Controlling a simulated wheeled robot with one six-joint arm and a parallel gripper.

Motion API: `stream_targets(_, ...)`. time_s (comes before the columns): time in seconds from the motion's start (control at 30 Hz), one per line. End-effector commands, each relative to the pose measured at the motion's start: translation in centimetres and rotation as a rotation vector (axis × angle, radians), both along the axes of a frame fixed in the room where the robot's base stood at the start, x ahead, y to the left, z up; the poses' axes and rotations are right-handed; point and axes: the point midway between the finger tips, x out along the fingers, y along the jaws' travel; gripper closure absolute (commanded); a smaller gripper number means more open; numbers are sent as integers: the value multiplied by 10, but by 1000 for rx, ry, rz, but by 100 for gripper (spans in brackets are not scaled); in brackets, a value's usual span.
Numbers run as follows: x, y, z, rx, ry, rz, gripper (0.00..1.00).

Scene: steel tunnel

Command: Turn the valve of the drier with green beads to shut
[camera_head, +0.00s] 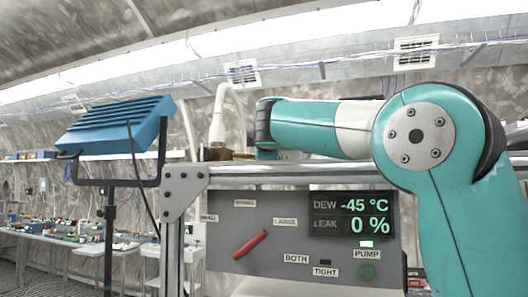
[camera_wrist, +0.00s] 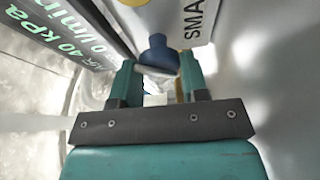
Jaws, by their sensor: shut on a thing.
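My gripper (camera_wrist: 158,72) shows in the wrist view, with its two teal fingers closed on a blue handle (camera_wrist: 157,46). The handle has a rounded blue top, and a pale bar lies between the fingertips below it. A label beginning "SMA" (camera_wrist: 196,18) is beside it on a pale surface. I cannot tell which drier the handle belongs to; no green beads show. In the camera_head view my teal arm reaches left behind the panel's top rail, and my gripper is hidden there.
A grey panel (camera_head: 290,276) carries a red lever (camera_head: 250,244), position labels and a display (camera_head: 350,214) reading dew -45 °C, leak 0 %. A white hose (camera_head: 218,115) rises behind the rail (camera_head: 300,171). A blue lamp (camera_head: 115,125) stands left. Cluttered benches (camera_head: 60,240) are farther back.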

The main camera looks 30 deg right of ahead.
Motion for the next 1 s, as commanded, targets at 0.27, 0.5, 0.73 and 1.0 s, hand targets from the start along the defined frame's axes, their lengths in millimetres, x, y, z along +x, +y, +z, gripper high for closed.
stream_targets(0.27, 0, 0, -1, 15, -16, -1, 83)
stream_targets(0.5, 0, 0, -1, 14, -15, -1, 83)
stream_targets(0.73, 0, 0, -1, 14, -15, -1, 33)
stream_targets(1.0, -5, 4, -2, 13, -17, 2, 33)
